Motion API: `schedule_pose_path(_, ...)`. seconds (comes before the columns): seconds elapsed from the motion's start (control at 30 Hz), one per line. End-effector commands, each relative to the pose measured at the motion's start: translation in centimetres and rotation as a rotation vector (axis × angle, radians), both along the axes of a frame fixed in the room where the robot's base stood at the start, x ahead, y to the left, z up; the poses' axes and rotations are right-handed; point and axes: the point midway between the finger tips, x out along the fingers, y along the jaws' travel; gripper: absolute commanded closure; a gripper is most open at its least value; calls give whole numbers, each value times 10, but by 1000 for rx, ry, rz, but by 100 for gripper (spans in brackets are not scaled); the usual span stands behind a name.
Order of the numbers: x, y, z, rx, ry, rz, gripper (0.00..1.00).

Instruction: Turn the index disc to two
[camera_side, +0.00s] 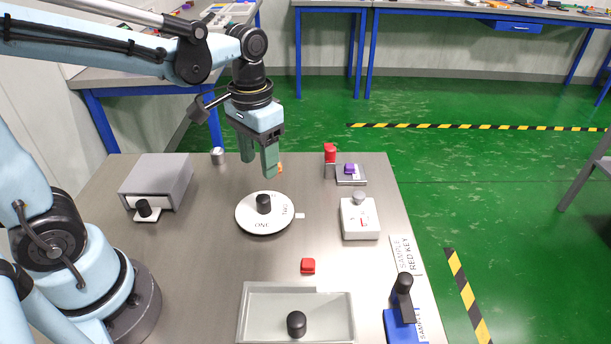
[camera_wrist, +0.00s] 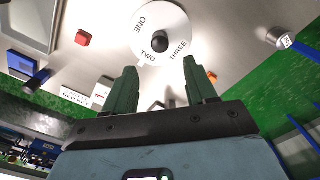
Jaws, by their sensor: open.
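The index disc (camera_side: 250,222) is a white round plate lying on the metal table, with a black knob (camera_side: 263,204) standing at its middle. In the wrist view the disc (camera_wrist: 178,18) shows the words ONE, TWO and THREE around its knob (camera_wrist: 160,42). In the side view ONE faces the front and TWO the right, near a small white mark (camera_side: 300,216) on the table. My gripper (camera_side: 258,162) is open and empty, above and behind the disc. Its green fingers also show in the wrist view (camera_wrist: 160,78), apart from the knob.
A grey drawer box (camera_side: 160,178) stands left. A white box (camera_side: 360,220) and a small stand with a purple piece (camera_side: 350,170) are right. A red block (camera_side: 308,266), a grey tray (camera_side: 245,310) and a blue-based black handle (camera_side: 403,325) are in front. A metal cylinder (camera_side: 217,156) stands behind.

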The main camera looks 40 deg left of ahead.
Motion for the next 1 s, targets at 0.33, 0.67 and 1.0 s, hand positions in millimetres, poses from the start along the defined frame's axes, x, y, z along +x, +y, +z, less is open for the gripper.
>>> schedule_pose_path(0.33, 0, 0, 18, 0, 0, 0, 44)
schedule_pose_path(0.67, -1, 0, 18, 0, -9, 0, 44)
schedule_pose_path(1.0, -19, 4, 19, -3, -294, 1, 44)
